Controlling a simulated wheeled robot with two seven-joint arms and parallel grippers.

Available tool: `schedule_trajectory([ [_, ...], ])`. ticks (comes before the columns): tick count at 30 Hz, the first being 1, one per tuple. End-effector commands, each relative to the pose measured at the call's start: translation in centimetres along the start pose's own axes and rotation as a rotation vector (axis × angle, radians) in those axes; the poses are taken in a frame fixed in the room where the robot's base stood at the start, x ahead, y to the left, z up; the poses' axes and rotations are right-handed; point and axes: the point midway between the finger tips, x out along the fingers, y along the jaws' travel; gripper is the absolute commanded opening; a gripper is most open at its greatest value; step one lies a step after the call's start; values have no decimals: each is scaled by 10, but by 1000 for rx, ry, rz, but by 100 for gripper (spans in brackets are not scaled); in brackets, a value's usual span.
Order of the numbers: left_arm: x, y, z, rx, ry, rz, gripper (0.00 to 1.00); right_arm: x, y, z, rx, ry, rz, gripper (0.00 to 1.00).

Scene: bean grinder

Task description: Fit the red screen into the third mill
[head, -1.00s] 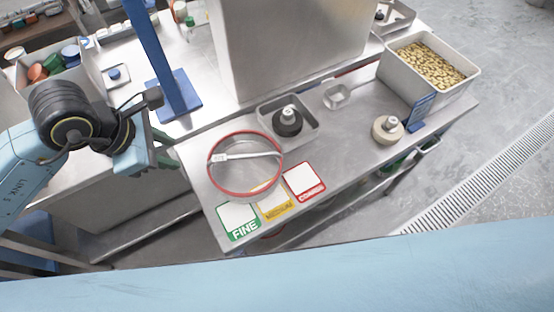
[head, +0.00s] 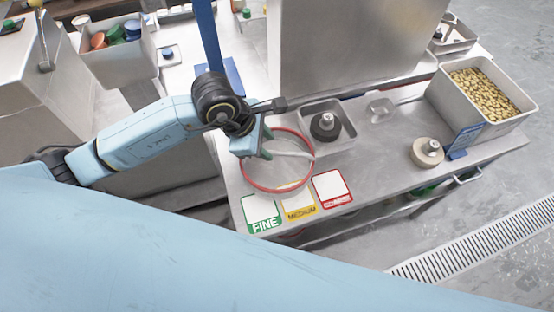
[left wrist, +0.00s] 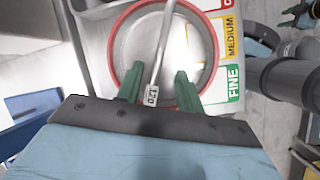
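The red screen (head: 280,172) is a round sieve with a red rim and a pale bar across it. It lies flat at the left end of the steel bench. It also shows in the left wrist view (left wrist: 187,48), where the bar's near end bears a "120" tag. My left gripper (head: 267,145) is over the screen's far left side. In the left wrist view its green fingers (left wrist: 160,88) are apart, with the bar's tagged end seen between them and not gripped. I cannot make out the third mill.
FINE (head: 263,213), MEDIUM (head: 299,206) and COARSE (head: 332,188) cards lie along the bench's front edge. A tray with a black knobbed piece (head: 325,126) stands behind the screen. A beige knobbed piece (head: 426,152) and a bean bin (head: 468,120) stand at right.

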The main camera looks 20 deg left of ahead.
Motion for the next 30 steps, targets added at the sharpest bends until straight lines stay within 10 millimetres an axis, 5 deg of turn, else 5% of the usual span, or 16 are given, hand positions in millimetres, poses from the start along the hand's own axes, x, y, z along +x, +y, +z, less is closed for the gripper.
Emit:
schedule_trajectory([
  [7, 36, 0, 3, -2, 1, -3, 37, -2, -1, 2, 0, -4, -1, 37],
  [16, 42, 1, 2, 0, 1, 0, 37, -2, -1, 4, 0, -6, -1, 37],
  [25, 42, 1, 3, 0, 1, -1, 0, -2, -1, 4, 0, -7, -1, 37],
  [30, 42, 1, 3, 0, 1, 0, 0, -2, -1, 4, 0, -7, -1, 37],
])
